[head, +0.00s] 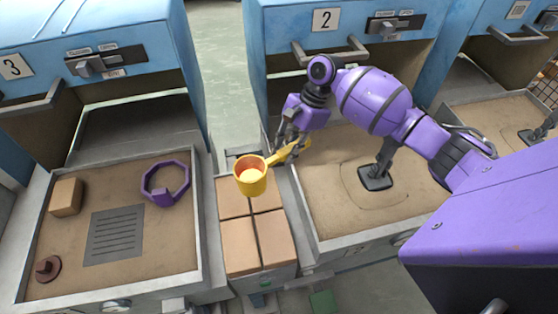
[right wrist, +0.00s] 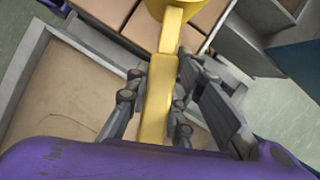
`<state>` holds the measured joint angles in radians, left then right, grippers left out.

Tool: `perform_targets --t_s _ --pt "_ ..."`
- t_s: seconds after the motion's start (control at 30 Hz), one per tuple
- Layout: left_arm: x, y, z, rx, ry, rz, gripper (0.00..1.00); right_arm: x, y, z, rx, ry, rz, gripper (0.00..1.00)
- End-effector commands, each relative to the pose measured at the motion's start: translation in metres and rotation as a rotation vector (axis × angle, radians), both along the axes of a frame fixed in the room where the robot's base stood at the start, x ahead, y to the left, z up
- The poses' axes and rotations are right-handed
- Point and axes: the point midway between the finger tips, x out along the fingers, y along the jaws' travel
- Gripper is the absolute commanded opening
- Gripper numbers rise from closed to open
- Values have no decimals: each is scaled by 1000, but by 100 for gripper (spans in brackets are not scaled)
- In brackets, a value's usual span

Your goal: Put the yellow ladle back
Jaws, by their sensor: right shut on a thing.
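The yellow ladle (head: 250,178) is in my right gripper (head: 288,146), which is shut on its handle. In the head view the ladle's cup hangs above the tan blocks between the two sand trays, with its opening upward. Something pale yellow shows inside the cup. In the right wrist view the ladle handle (right wrist: 158,100) runs between the fingers of my right gripper (right wrist: 165,105), and the cup is cut off at the top edge. My left gripper is not in view.
Tan blocks (head: 240,262) fill a narrow bin in the middle. The left sand tray (head: 60,290) holds a purple ring (head: 164,198), a grey grate (head: 115,235), a tan block (head: 66,197) and a brown knob-shaped piece (head: 47,268). The right sand tray (head: 325,215) holds a dark stamp-like tool (head: 376,177).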

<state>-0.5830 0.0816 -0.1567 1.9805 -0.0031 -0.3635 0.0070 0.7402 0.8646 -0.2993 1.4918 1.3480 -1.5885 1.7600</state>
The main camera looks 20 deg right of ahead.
Motion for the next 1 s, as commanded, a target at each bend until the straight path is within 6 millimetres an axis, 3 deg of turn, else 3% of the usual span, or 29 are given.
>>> perform_targets --t_s 0.33,0.53,0.87,0.9,1.0 --pt "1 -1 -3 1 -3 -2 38 16 16 -23 3 -3 2 0" --pt "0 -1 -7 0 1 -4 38 15 15 -52 1 -1 0 0" --pt "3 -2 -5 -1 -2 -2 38 16 15 -54 2 -5 1 0" --pt "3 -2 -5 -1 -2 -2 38 15 14 -55 0 -4 1 22" --pt "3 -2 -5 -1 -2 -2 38 15 14 -55 0 -3 1 36"
